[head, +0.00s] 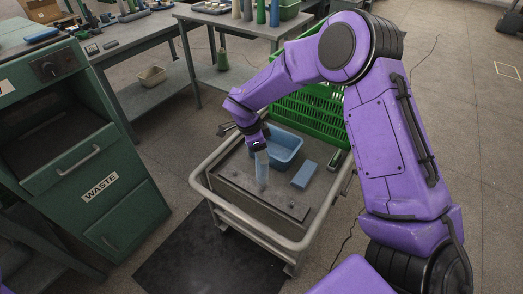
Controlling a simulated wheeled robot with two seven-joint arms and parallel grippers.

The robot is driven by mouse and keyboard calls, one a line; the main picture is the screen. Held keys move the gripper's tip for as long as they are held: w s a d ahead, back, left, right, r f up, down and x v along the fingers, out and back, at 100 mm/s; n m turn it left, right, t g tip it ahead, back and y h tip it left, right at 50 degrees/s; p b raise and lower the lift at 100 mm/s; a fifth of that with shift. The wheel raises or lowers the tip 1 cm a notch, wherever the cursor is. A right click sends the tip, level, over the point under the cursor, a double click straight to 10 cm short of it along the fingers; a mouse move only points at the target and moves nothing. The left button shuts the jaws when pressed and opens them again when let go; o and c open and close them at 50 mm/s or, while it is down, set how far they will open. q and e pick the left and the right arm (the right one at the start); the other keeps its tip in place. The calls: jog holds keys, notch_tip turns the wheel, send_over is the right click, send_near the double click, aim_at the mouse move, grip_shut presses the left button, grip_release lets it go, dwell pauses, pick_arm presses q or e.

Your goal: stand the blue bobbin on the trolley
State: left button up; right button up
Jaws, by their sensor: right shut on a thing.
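My right gripper (259,146) points down over the trolley (240,181), shut on the blue bobbin (262,172). The bobbin is pale grey-blue, slim and roughly upright, with its top hidden in the jaws. Its lower end is at or just above the trolley's grey deck; I cannot tell whether it touches. The trolley has a pale tubular rail around it. My left gripper is not in view.
On the trolley, a blue tub (289,146) stands behind the bobbin and a blue block (304,175) lies to its right. A green crate (312,98) is at the back. The green waste cabinet (97,190) stands left. Deck around the bobbin's foot is clear.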

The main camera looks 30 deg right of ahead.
jog(key=shift+s, duration=0.1)
jog(key=shift+f, duration=0.1)
jog(key=shift+f, duration=0.55)
jog(key=shift+a, duration=0.1)
dwell(0.3)
jog(key=shift+p, duration=0.3)
dwell(0.3)
jog(key=shift+r+p, duration=0.1)
jog(key=shift+p, duration=0.2)
